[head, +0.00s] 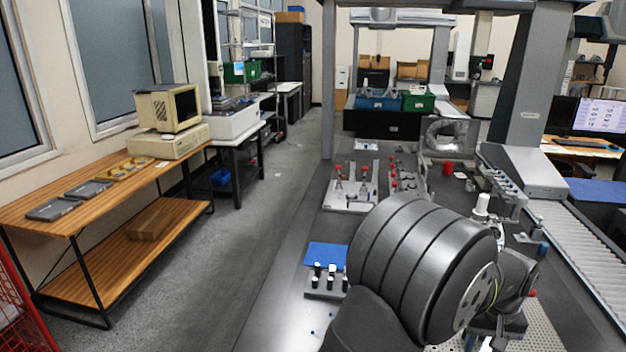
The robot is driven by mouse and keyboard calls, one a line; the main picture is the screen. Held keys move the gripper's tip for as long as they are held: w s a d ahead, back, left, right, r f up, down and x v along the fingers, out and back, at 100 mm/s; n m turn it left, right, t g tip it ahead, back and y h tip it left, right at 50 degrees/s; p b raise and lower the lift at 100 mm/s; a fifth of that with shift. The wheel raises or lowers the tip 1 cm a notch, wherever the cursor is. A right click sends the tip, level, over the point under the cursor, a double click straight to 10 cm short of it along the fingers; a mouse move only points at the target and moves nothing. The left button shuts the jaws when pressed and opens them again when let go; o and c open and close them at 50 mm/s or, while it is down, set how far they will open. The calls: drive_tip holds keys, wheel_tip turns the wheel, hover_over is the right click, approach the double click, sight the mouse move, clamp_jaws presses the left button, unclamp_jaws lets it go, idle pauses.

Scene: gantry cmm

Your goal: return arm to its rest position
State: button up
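My dark grey arm fills the lower middle and right of the head view, with a large ribbed link in front. The arm bends over to the right and then down. What appears to be my gripper (490,338) is at the bottom edge, low over a perforated plate. It is mostly hidden behind my own arm and cut off by the frame. I cannot make out its fingers or whether it holds anything.
A grey table (285,285) lies under the arm. A small block with black pegs (325,285), a blue pad (327,256) and a fixture with red knobs (350,190) stand on it. A roller conveyor (580,245) runs at right. A wooden bench (110,190) stands at left; the aisle between is clear.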

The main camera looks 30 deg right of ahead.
wheel_tip(320, 180, down, 15)
drive_tip(key=shift+f, duration=0.15)
drive_tip(key=shift+f+m, duration=0.25)
drive_tip(key=shift+m, duration=0.05)
drive_tip(key=m, duration=0.5)
drive_tip(key=shift+m, duration=0.3)
wheel_tip(320, 180, up, 15)
drive_tip(key=shift+f, duration=0.2)
